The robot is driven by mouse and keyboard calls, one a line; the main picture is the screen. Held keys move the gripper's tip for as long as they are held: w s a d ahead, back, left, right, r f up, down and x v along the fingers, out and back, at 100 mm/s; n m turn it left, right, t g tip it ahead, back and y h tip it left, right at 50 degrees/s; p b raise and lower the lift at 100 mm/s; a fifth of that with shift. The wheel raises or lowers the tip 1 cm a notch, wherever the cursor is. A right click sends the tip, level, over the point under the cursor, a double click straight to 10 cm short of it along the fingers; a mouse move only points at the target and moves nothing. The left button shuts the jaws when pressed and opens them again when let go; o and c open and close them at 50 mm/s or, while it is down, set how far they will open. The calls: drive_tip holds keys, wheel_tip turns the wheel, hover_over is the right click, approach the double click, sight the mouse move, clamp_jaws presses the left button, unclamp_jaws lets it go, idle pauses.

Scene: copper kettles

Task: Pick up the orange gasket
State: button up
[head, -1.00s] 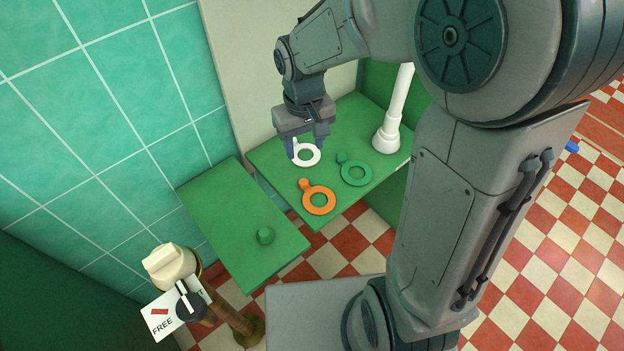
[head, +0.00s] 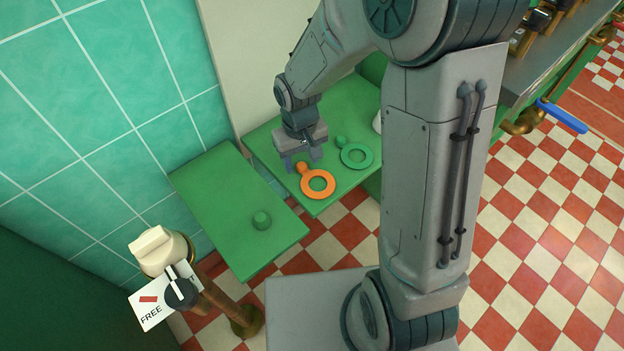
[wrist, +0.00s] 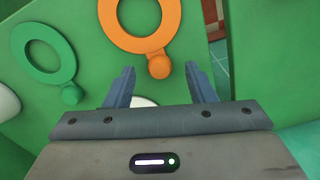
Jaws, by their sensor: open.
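The orange gasket (head: 318,184), a flat ring with a round knob, lies on the green shelf (head: 262,145) near its front edge. My gripper (head: 303,164) is open, just behind the gasket's knob end. In the wrist view the orange gasket (wrist: 141,22) lies ahead of my gripper (wrist: 166,86), its knob in front of the gap between the blue-grey fingers. The fingers do not hold it. A sliver of a white thing (wrist: 143,101) shows between the fingers; the rest is hidden.
A green gasket (head: 357,155) lies right of the orange one on the same shelf. A blue handle (head: 562,117) is at the right.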

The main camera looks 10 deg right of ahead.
drive_tip(key=shift+f, duration=0.55)
drive_tip(key=c, duration=1)
wheel_tip(320, 180, up, 5)
drive_tip(key=shift+f+p, duration=0.1)
drive_tip(key=shift+p, duration=0.85)
drive_tip(key=w+d+r, duration=0.1)
drive_tip(key=d+r, duration=0.1)
drive_tip(key=d, duration=0.1)
drive_tip(key=w+d+r+p, duration=0.1)
drive_tip(key=d+r, duration=0.1)
drive_tip(key=d, duration=0.2)
drive_tip(key=w+d+r+p, duration=0.1)
drive_tip(key=w+d+r, duration=0.1)
drive_tip(key=d, duration=0.2)
drive_tip(key=shift+r, duration=0.15)
drive_tip(key=shift+p, duration=0.35)
